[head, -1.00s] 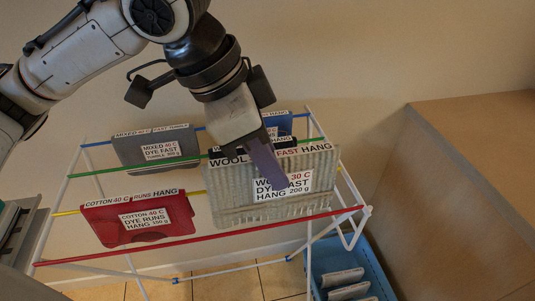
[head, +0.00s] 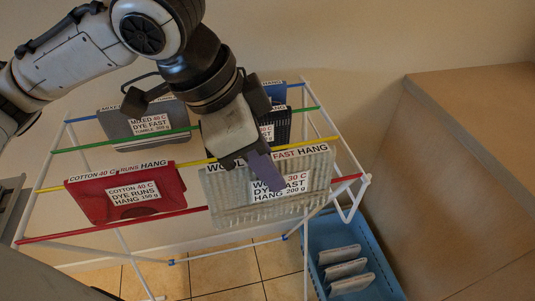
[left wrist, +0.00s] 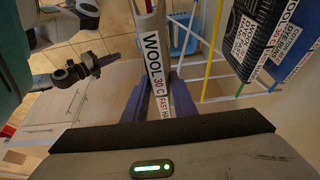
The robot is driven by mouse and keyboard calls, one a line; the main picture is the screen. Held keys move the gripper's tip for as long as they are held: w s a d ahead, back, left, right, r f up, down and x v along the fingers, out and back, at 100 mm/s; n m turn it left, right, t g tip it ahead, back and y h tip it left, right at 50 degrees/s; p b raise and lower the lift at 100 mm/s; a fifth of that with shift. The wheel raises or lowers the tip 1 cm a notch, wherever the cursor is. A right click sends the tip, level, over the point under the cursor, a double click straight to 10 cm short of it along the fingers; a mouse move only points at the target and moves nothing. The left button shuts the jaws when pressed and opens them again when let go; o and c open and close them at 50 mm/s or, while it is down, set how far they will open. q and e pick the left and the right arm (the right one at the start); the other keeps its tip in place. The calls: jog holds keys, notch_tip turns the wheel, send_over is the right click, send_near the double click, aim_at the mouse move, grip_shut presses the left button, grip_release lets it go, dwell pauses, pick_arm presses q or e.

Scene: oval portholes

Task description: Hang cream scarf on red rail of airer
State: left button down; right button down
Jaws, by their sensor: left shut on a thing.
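The cream scarf (head: 235,200) is a pale knitted piece with a label reading wool, 30 C, dye fast, hang, 200 g. My left gripper (head: 262,168) is shut on its top edge, and the scarf hangs upright below. The red rail (head: 100,229) is the near rail of the white airer (head: 120,240). In the head view the scarf covers part of the red rail; whether they touch I cannot tell. In the left wrist view the scarf's top strip (left wrist: 153,60) stands between the purple fingers. My right gripper (left wrist: 105,62) shows there at left; its opening is unclear.
A red cloth (head: 160,188) hangs on the yellow rail (head: 50,189). A grey cloth (head: 115,125), a dark ribbed piece (head: 283,130) and a blue piece (head: 276,92) hang farther back. A blue basket (head: 388,283) with folded items stands below. A wooden cabinet (head: 475,140) is at right.

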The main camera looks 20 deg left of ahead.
aim_at(267, 193)
pick_arm(q)
jog(key=shift+f+b, duration=0.85)
jog(key=shift+f, duration=1.35)
jog(key=shift+f+b, duration=0.4)
jog(key=shift+f, duration=0.9)
pick_arm(e)
jog(key=shift+w+a+f, duration=0.25)
jog(key=shift+a+f, duration=0.25)
jog(key=shift+f, duration=0.2)
pick_arm(q)
jog(key=c, duration=1.4)
grip_release()
jog(key=p+v, duration=0.2)
jog(key=v, duration=0.7)
jog(key=shift+r, duration=0.1)
jog(key=shift+s+a+r, duration=0.1)
jog(key=shift+a+r, duration=0.1)
jog(key=shift+r, duration=0.25)
pick_arm(e)
jog(key=shift+s+d+r, duration=0.25)
jog(key=shift+d+r, duration=0.15)
jog(key=shift+r, duration=0.1)
